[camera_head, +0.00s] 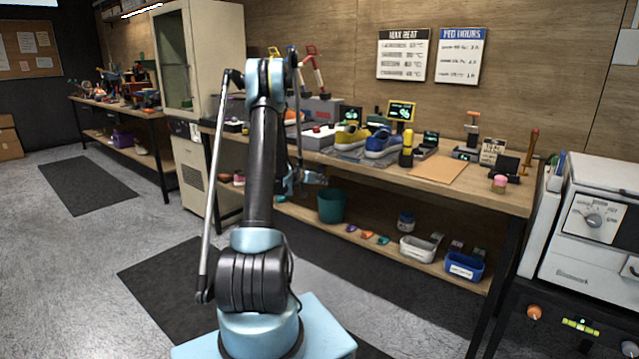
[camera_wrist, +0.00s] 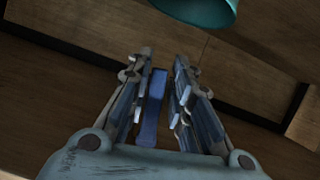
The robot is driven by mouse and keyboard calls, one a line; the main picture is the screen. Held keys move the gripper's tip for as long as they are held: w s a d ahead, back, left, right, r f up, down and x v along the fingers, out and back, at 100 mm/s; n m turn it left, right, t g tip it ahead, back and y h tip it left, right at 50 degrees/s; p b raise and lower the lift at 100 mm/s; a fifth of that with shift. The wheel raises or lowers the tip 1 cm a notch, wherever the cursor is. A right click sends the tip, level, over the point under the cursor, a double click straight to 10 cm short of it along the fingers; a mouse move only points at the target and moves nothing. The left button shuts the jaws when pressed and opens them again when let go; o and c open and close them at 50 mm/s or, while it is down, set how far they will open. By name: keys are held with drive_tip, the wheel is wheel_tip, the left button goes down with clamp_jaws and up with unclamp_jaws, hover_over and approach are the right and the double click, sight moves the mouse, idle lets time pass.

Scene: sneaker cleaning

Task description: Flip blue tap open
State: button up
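In the wrist view a plain blue upright piece (camera_wrist: 152,108) shows between the fingers of my gripper (camera_wrist: 165,62), close against the left finger. A gap separates it from the right finger. I cannot tell whether it is the blue tap, and its lower end is hidden by the gripper. The fingers stand apart, so my gripper is open. In the head view my gripper (camera_head: 314,179) hangs at the bench's front edge, partly hidden by my arm. I cannot make out a blue tap in the head view.
A teal bucket (camera_head: 331,206) stands on the lower shelf (camera_head: 385,248); its edge shows in the wrist view (camera_wrist: 205,10). A white bin (camera_head: 417,248) and a blue bin (camera_head: 464,267) sit farther right. Sneakers (camera_head: 382,145) and devices crowd the bench top (camera_head: 510,197).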

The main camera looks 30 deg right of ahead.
drive_tip(key=v, duration=1.2)
idle(0.6)
